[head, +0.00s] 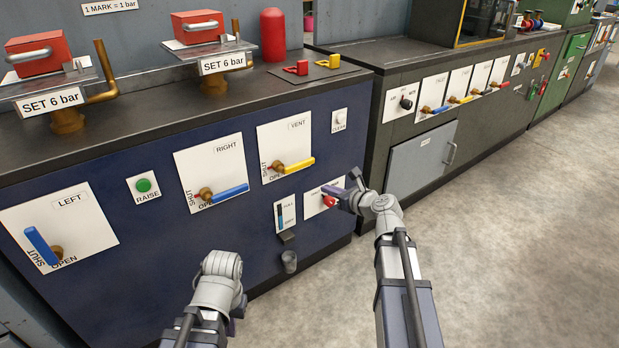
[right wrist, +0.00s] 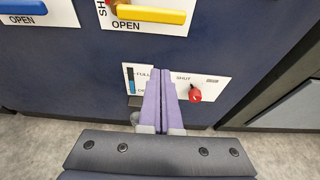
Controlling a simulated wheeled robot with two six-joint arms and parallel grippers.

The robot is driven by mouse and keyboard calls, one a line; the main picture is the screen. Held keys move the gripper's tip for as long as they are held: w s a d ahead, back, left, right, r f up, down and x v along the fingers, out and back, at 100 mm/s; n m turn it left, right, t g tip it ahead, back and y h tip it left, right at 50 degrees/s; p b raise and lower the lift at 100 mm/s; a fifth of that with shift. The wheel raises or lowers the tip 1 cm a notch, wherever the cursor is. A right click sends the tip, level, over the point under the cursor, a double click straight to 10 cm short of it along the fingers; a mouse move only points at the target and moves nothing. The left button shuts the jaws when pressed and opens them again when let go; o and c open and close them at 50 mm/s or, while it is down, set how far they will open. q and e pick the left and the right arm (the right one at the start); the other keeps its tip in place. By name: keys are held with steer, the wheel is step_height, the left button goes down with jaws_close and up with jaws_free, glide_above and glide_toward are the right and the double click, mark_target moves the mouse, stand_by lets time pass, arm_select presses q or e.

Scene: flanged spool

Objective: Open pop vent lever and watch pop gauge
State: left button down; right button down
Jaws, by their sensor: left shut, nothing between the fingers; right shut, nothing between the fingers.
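A small red lever (head: 329,201) sits on a white plate low at the right end of the blue cabinet. It also shows in the right wrist view (right wrist: 195,94), below the word SHUT, with its end pointing down. The narrow gauge (head: 285,214) with a blue band is left of it, and shows in the right wrist view (right wrist: 131,80) with the word FULL partly hidden. My right gripper (head: 340,193) is shut and empty in front of the red lever's plate; in the right wrist view its fingers (right wrist: 165,75) are left of the lever. My left gripper (head: 238,312) is shut, low and mostly hidden behind its wrist.
Above are the yellow VENT lever (head: 292,166), the blue RIGHT lever (head: 225,193) and the blue LEFT lever (head: 41,246). A small cup (head: 289,262) hangs under the gauge. A dark cabinet (head: 425,159) stands to the right. The floor in front is clear.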

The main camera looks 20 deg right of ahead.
mark_target(294, 164)
stand_by(0.3)
steer(key=b+x, duration=0.3)
steer(key=x, duration=0.7)
steer(key=shift+r+p, duration=1.9)
steer(key=shift+r, duration=0.1)
